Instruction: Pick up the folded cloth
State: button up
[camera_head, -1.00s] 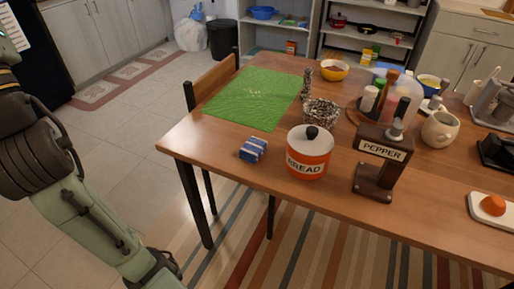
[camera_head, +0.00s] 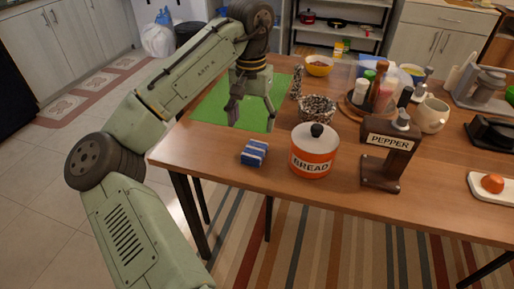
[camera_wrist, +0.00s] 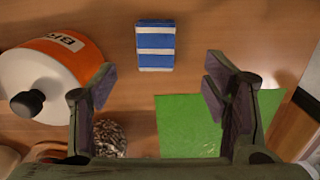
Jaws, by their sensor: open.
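The folded cloth (camera_head: 254,152) is a small blue and white striped block lying on the wooden table near its front edge, left of the bread canister. In the wrist view the cloth (camera_wrist: 155,46) lies ahead of the fingertips, between their lines, and nothing touches it. My gripper (camera_head: 252,122) is open and empty, above the green mat and behind the cloth in the head view. Its two spread fingers also show in the wrist view (camera_wrist: 160,84).
The orange and white bread canister (camera_head: 314,158) stands close to the right of the cloth. A pepper dispenser (camera_head: 388,155), a speckled pot (camera_head: 318,108) and a green mat (camera_head: 212,104) are also on the table. The table is bare around the cloth's front and left.

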aim_at(254, 149)
jog(key=f, duration=0.3)
jog(key=f+p, duration=0.1)
jog(key=f, duration=0.6)
jog(key=shift+w+d, duration=0.1)
jog(key=shift+d, duration=0.25)
jog(key=shift+c, duration=0.4)
jog(key=c, duration=1)
jog(key=shift+r, duration=0.1)
jog(key=shift+r, duration=0.45)
notch_tip(254, 149, up, 2)
jog(key=shift+r+b, duration=0.1)
jog(key=shift+b, duration=0.2)
jog(key=s+d, duration=0.1)
jog(key=s, duration=0.4)
jog(key=s+d+r+b, duration=0.1)
jog(key=s, duration=0.4)
jog(key=s+d+b, duration=0.1)
jog(key=s, duration=0.4)
jog(key=shift+s+d+r, duration=0.1)
jog(key=shift+s+r, duration=0.25)
